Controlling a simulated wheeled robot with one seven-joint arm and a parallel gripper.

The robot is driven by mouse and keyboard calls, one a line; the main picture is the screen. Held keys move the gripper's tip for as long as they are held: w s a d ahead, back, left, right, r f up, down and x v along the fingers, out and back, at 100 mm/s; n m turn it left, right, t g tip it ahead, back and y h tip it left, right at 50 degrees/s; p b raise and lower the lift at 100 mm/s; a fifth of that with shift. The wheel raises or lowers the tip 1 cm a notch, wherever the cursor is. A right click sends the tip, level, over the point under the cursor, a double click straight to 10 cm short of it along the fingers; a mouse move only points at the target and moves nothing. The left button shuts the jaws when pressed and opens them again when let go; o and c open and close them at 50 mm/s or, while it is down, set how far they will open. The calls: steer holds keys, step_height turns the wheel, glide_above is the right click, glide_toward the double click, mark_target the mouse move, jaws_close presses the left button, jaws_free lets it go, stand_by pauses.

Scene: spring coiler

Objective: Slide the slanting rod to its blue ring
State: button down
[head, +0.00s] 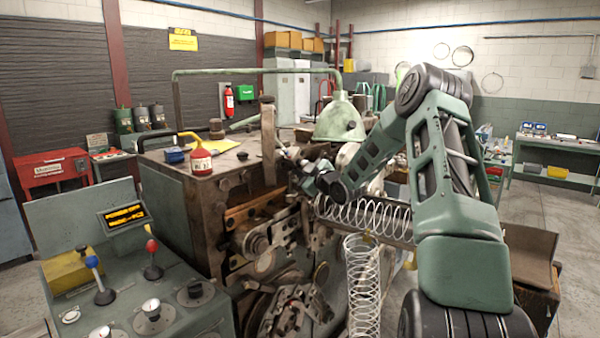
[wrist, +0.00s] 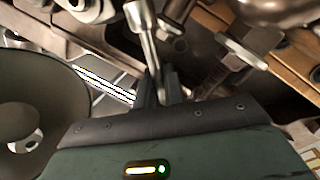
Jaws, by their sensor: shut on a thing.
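A slanting grey metal rod (wrist: 147,38) runs down from the top of the wrist view, with a wider collar at its upper end. My gripper (wrist: 158,88) is shut on the lower part of this rod, its dark fingers on either side. In the head view my gripper (head: 296,170) reaches the coiler's front, beside the upright rusty post; my arm and wrist cover much of the spot, and the rod is too small there to make out surely. I cannot make out a blue ring on the rod in either view.
The coiler (head: 168,190) stands close, with rollers and brackets around my gripper. A coiled spring (head: 365,285) hangs below my forearm. A red-and-white oil can (head: 201,160) and a blue tin (head: 174,155) stand on the machine top. A lever console (head: 130,310) is at front left.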

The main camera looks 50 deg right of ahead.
steer(key=shift+d+f+b, duration=0.35)
steer(key=shift+f+b, duration=0.4)
steer(key=shift+b, duration=0.1)
steer(key=shift+d+f+b, duration=0.1)
steer(key=shift+d+b, duration=0.15)
steer(key=shift+b, duration=0.1)
steer(key=c, duration=1.6)
jaws_free()
steer(key=shift+s, duration=0.1)
steer(key=shift+s, duration=0.15)
steer(key=s+b, duration=0.1)
steer(key=s, duration=0.4)
steer(key=s+a+b, duration=0.1)
steer(key=s+b, duration=0.1)
steer(key=s, duration=0.4)
steer(key=s+a+b, duration=0.1)
steer(key=s+b, duration=0.1)
steer(key=s, duration=0.4)
steer(key=shift+a, duration=0.25)
steer(key=shift+w, duration=0.1)
